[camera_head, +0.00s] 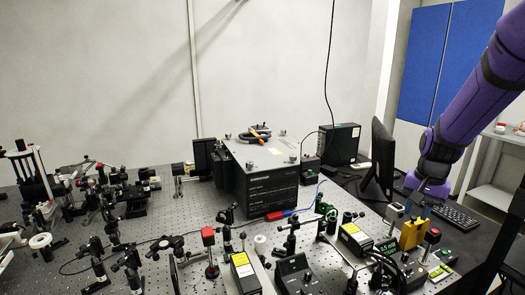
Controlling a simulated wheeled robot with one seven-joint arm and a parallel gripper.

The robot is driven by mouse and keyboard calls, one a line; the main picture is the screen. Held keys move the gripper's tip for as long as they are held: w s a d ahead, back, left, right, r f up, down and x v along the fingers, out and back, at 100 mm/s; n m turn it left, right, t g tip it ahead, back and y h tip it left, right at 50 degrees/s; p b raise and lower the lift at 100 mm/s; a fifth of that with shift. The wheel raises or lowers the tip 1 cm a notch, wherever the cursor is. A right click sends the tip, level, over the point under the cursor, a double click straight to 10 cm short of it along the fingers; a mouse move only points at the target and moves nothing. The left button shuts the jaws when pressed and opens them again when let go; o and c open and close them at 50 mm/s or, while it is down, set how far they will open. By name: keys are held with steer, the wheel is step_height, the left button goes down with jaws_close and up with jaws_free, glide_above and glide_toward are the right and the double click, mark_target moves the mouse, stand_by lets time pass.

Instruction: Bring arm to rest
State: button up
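My purple arm enters at the upper right and reaches down to the right side of the optical bench. My gripper (418,212) points downward at its end, just above or beside a yellow block (410,235) on the bench. The fingers are small and partly hidden, so I cannot tell whether they are open or shut, or whether they touch the block.
The perforated bench (150,222) is crowded with optics mounts. A large black spectrometer box (265,185) stands mid-bench. A monitor (380,160), keyboard (455,217) and black computer box (340,143) are near the arm. White shelves (497,160) stand at right.

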steer(key=s+a+r+n+t, duration=0.2)
steer(key=s+a+r+n, duration=0.3)
steer(key=s+r, duration=0.6)
steer(key=s+a+r+n+t, duration=0.1)
steer(key=s+a+r, duration=0.1)
steer(key=s, duration=0.4)
steer(key=s+a+r+n+t, duration=0.1)
steer(key=s+a+r, duration=0.2)
steer(key=s, duration=0.4)
steer(key=shift+s+r, duration=0.15)
steer(key=shift+r, duration=0.45)
